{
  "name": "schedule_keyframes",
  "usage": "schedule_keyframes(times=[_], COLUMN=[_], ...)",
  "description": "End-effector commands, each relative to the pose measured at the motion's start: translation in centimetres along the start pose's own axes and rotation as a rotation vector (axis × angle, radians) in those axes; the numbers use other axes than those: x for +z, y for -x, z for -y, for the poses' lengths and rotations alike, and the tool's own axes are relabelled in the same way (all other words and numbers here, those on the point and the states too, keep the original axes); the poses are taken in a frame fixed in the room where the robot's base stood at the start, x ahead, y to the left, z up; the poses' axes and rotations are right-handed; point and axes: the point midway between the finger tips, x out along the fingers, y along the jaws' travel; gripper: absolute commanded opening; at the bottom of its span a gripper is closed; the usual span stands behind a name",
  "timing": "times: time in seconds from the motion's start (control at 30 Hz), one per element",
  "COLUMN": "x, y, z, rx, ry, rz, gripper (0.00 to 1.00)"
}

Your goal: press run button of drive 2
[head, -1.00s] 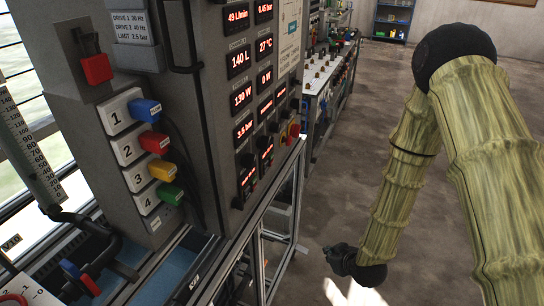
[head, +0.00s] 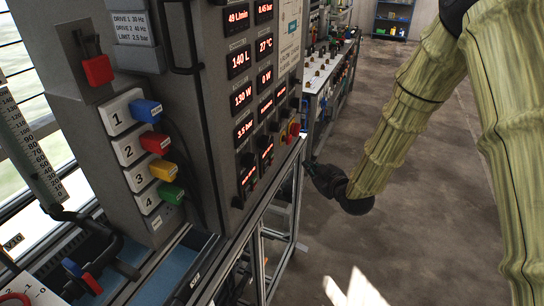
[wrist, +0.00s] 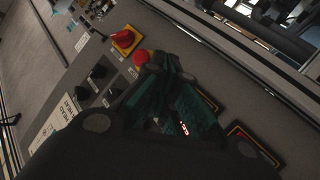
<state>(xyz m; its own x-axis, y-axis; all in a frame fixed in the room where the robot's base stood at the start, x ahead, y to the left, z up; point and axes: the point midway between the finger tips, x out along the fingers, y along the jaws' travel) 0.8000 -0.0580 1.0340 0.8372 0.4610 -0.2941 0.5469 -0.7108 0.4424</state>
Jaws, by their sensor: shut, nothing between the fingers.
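Two small drive units with red displays sit low on the grey cabinet's front, a nearer one (head: 249,176) and a farther one (head: 267,152). Their labels are too small to read, so I cannot tell which is drive 2 or pick out its run button. In the wrist view, a red display (wrist: 184,128) shows partly behind my gripper, and another framed unit (wrist: 240,132) lies to its right. My gripper (head: 310,165) is shut and empty, in front of the cabinet near its lower right edge. In the wrist view its dark fingers (wrist: 158,62) cover part of the panel.
A red stop knob on a yellow plate (head: 293,130) is at the panel's right edge; it also shows in the wrist view (wrist: 124,39), with another red knob (wrist: 140,57) close to the fingers. Black knobs (wrist: 97,72) are beside them. Open floor (head: 400,240) lies right of the cabinet.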

Motion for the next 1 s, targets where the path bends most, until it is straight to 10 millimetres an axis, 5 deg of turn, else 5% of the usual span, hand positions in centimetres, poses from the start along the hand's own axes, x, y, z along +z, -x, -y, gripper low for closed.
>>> schedule_keyframes(times=[1.0], x=[-4.0], y=[-5.7], z=[4.2], rx=[0.000], ry=[-0.001], rz=[0.001], gripper=[0.00])
